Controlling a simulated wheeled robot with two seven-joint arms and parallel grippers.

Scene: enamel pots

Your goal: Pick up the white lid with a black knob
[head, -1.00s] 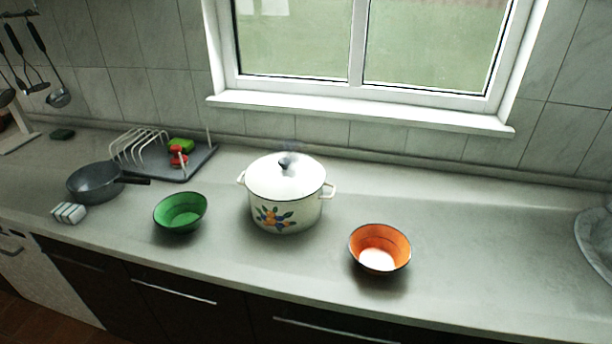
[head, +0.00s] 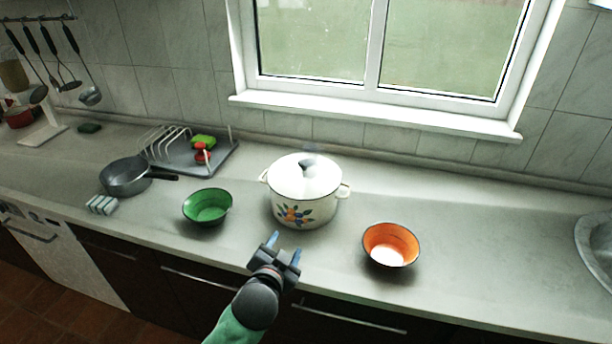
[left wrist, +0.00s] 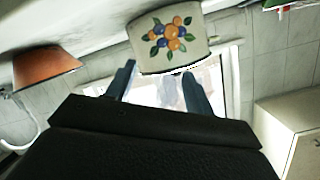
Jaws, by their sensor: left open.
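The white lid (head: 290,178) with a black knob (head: 308,171) sits on a white enamel pot (head: 313,213) with a fruit and flower design on its side. The pot stands on the counter at the middle of the head view. My left gripper (head: 284,246) is open and empty, in front of the pot near the counter's front edge, apart from it. In the left wrist view the pot (left wrist: 190,58) shows past the open fingers (left wrist: 160,85). The knob is not clear there. My right gripper is in neither view.
A green bowl (head: 208,207) stands left of the pot and an orange bowl (head: 391,246) to its right. A grey pan (head: 126,177) and a dish rack (head: 190,158) are further left. A window sill (head: 370,117) runs behind.

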